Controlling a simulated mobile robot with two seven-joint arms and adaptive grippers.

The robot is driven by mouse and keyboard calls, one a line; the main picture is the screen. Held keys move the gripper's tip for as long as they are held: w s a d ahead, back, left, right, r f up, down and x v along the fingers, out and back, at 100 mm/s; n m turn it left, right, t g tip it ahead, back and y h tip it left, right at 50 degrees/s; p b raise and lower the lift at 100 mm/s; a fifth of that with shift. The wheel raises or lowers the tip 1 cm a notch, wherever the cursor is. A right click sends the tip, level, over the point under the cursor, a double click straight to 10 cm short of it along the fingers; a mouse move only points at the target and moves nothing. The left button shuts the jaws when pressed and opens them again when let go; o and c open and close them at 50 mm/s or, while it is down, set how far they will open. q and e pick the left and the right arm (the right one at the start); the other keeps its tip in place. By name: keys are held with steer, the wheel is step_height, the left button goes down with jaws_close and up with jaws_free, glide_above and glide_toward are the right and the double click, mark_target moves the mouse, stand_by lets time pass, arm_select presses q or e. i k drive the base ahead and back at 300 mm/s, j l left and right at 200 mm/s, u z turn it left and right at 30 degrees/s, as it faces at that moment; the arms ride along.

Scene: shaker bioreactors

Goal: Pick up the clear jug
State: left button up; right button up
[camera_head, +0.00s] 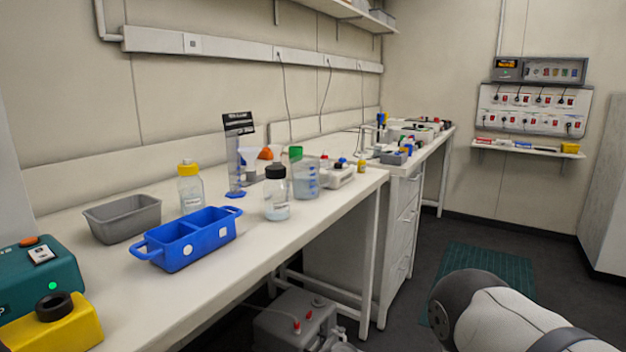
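The clear jug (307,182) looks like a see-through container with blue markings. It stands upright on the white bench near its front edge, right of a black-capped bottle (277,198) that stands close beside it. A green item (295,152) shows at the jug's upper left; I cannot tell whether it is in or behind the jug. Part of my arm shows at the lower right, well apart from the jug, with no fingers visible. Neither of my grippers is in view.
A blue two-part tub (181,256), a grey tray (122,232), a yellow-capped bottle (190,187) and a tall cylinder (235,170) stand left of the jug. A white device (340,178) is to its right.

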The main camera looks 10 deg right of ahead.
mark_target(305, 170)
steer(key=i+l+z, duration=0.1)
steer(key=l, duration=0.3)
steer(key=i+l+z, duration=0.25)
steer(key=i+l, duration=0.2)
steer(key=l, duration=0.25)
